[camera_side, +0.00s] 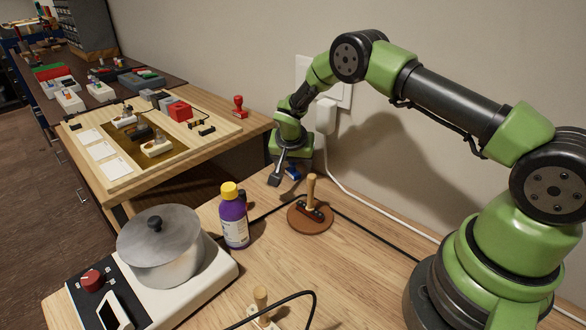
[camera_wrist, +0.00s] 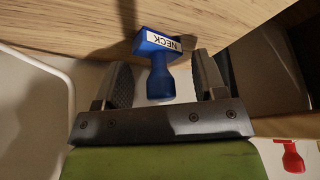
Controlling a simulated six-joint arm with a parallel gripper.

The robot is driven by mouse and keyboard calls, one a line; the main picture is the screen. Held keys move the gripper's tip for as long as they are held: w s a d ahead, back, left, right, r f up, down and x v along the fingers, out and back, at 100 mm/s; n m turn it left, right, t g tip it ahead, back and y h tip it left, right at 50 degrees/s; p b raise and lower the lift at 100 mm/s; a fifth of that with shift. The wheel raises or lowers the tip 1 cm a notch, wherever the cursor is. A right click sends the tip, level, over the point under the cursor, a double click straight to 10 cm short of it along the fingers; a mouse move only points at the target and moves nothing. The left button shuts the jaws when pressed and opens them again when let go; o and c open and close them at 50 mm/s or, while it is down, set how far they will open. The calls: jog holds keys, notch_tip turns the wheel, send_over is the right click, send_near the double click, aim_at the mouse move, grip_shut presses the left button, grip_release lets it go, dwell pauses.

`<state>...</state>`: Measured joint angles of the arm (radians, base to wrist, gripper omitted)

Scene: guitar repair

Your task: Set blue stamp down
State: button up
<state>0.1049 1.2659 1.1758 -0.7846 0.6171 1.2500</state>
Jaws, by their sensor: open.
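The blue stamp (camera_wrist: 158,60) has a white label reading NECK. In the wrist view its handle lies between the two fingers of my gripper (camera_wrist: 162,72), with a gap on each side. The fingers are open and apart from it.
A red stamp (camera_side: 239,107) stands on the guitar-part board (camera_side: 225,133) to the left. A brown round stand (camera_side: 300,224) with an upright wooden handle is just in front of my gripper. A purple bottle (camera_side: 234,220) and a metal pot (camera_side: 160,250) on a hotplate are nearer.

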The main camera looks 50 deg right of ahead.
jog(key=c, duration=1.2)
grip_shut()
jog(key=shift+r, duration=0.15)
